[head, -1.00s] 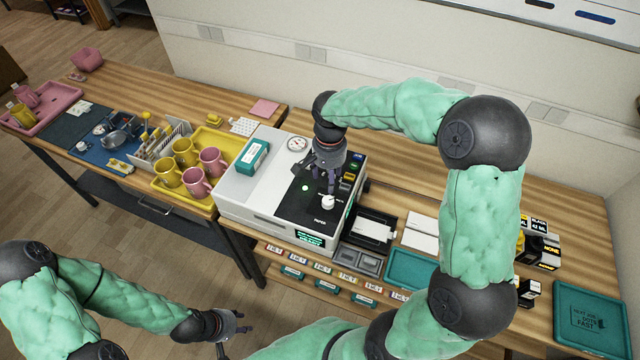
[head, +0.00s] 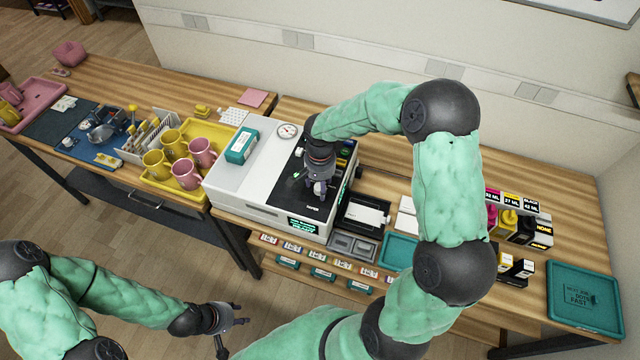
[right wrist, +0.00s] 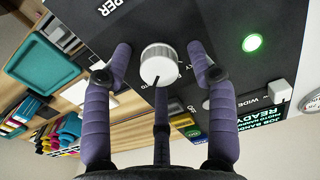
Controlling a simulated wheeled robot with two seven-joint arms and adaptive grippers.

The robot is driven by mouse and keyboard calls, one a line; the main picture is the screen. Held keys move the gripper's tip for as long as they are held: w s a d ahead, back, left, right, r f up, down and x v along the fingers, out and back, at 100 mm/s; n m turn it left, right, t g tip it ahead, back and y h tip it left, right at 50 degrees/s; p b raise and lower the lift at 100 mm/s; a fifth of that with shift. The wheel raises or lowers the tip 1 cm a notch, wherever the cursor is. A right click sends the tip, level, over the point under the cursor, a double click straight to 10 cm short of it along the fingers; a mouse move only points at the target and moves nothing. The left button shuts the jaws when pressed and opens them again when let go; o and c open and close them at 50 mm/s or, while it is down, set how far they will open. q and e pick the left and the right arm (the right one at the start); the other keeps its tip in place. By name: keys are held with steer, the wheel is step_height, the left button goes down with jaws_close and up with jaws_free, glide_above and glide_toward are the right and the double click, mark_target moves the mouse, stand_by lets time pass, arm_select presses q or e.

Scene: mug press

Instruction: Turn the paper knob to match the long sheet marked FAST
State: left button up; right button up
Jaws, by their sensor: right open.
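The white paper knob (right wrist: 159,65) sits on the black panel of the press, with a dark pointer line on its side toward the bottom of the right wrist view. My right gripper (right wrist: 160,60) is open around it, with a finger on each side and a third finger below in that view. I cannot tell whether the fingers touch it. In the head view my right gripper (head: 318,188) is over the press (head: 232,190) and hides the knob. A teal board (head: 582,296) at the far right carries lettering that includes FAST. My left gripper (head: 228,322) is open and empty at lower left.
A green light (right wrist: 252,43) and a white control (right wrist: 280,92) labelled WIDE are on the panel near the knob. A yellow tray (head: 212,128) with several mugs stands left of the press. Ink boxes (head: 515,268) stand at right. A teal box (head: 241,146) lies on the press.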

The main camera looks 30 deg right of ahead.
steer(key=c, duration=1.1)
steer(key=shift+n, duration=0.4)
steer(key=shift+c, duration=0.2)
steer(key=n, duration=0.3)
steer(key=shift+n, duration=0.4)
steer(key=n+p, duration=0.1)
steer(key=n, duration=0.4)
steer(key=shift+r, duration=0.1)
steer(key=o, duration=1.1)
steer(key=shift+o, duration=0.2)
